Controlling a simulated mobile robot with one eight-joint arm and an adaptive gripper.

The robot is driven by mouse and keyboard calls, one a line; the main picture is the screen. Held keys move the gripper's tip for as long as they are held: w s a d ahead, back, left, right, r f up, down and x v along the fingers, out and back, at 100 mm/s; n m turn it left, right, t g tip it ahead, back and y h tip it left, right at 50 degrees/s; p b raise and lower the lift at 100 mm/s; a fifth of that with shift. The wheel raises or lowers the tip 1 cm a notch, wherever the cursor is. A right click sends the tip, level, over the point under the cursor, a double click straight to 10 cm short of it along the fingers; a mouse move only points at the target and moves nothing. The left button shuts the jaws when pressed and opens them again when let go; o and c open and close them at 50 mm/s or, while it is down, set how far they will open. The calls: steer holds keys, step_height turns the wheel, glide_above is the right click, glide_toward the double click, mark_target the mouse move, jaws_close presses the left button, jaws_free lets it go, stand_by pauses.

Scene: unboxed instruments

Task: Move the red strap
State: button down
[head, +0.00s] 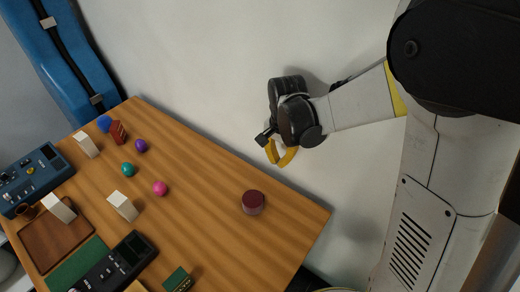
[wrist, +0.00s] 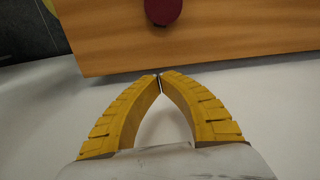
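A dark red round roll (head: 253,203), which looks like the red strap, lies near the right end of the wooden table. In the wrist view a red rounded thing (wrist: 163,10), likely the same roll, is cut off at the top edge. My gripper (head: 281,161) is off the table's far side, beyond the roll and apart from it. In the wrist view the yellow fingertips of my gripper (wrist: 160,77) meet, with nothing between them.
The wooden table (head: 215,220) also holds a red block (head: 118,132), a pink ball (head: 160,188), a teal ball (head: 128,169), a purple ball (head: 141,146), white blocks (head: 122,206), a black device (head: 115,265) and a brown tray (head: 48,250). The table around the roll is clear.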

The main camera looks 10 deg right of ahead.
mark_target(267, 195)
steer(key=shift+m+g, duration=0.3)
steer(key=shift+m, duration=0.1)
steer(key=f+b, duration=0.1)
steer(key=f, duration=0.3)
steer(key=f+b, duration=0.1)
steer(key=f, duration=0.3)
steer(key=f+b, duration=0.1)
steer(key=f, duration=0.3)
steer(key=shift+w+a+b, duration=0.3)
steer(key=shift+w+a, duration=0.05)
steer(key=shift+w, duration=0.05)
steer(key=shift+s+a+f+b, duration=0.25)
steer(key=shift+s+a+b, duration=0.25)
steer(key=shift+s+a, duration=0.9)
steer(key=shift+s, duration=0.05)
